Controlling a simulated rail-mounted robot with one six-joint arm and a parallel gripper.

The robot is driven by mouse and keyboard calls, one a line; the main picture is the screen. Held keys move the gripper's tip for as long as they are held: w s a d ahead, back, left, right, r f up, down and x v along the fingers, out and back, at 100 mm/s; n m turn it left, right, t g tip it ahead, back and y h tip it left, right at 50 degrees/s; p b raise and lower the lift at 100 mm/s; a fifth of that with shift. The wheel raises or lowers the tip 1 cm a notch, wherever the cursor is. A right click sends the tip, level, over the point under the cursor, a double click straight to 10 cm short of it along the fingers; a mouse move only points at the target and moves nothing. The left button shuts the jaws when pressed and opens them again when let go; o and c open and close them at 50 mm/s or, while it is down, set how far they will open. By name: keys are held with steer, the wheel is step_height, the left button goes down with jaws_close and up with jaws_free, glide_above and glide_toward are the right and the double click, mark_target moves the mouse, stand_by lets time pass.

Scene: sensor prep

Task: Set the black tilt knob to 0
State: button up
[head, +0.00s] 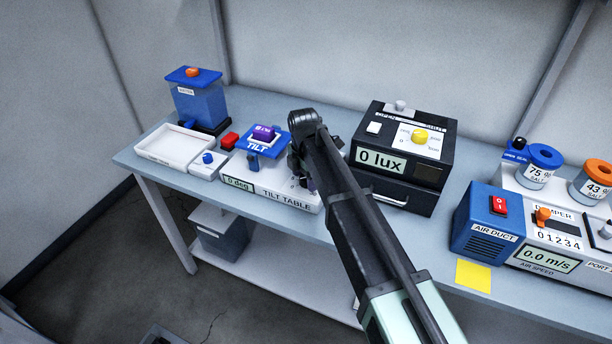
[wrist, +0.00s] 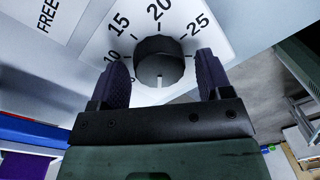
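The black tilt knob (wrist: 160,58) sits on a white dial plate (wrist: 205,45) in the wrist view. Its white pointer mark faces the gripper side, away from the 20. The numbers 10, 15, 20 and 25 show; the lower part of the dial is hidden. My gripper (wrist: 164,78) is open, with a dark finger on each side of the knob and visible gaps. In the head view the tilt table (head: 285,200) has a blue tilting plate (head: 277,146), and its display (head: 239,185) appears to read 0 deg. My gripper (head: 305,180) covers the knob there.
The black lux box (head: 410,130) stands close on the right of my arm. A white tray (head: 165,160), a small box with a blue knob (head: 208,158) and a red button (head: 229,140) lie to the left. The air duct unit (head: 487,235) stands farther right.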

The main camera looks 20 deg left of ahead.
step_height(320, 180, up, 11)
steer(key=p, duration=1)
steer(key=shift+w+a+p, duration=0.2)
steer(key=shift+a+p, duration=0.05)
steer(key=shift+p, duration=0.15)
steer(key=shift+f, duration=0.1)
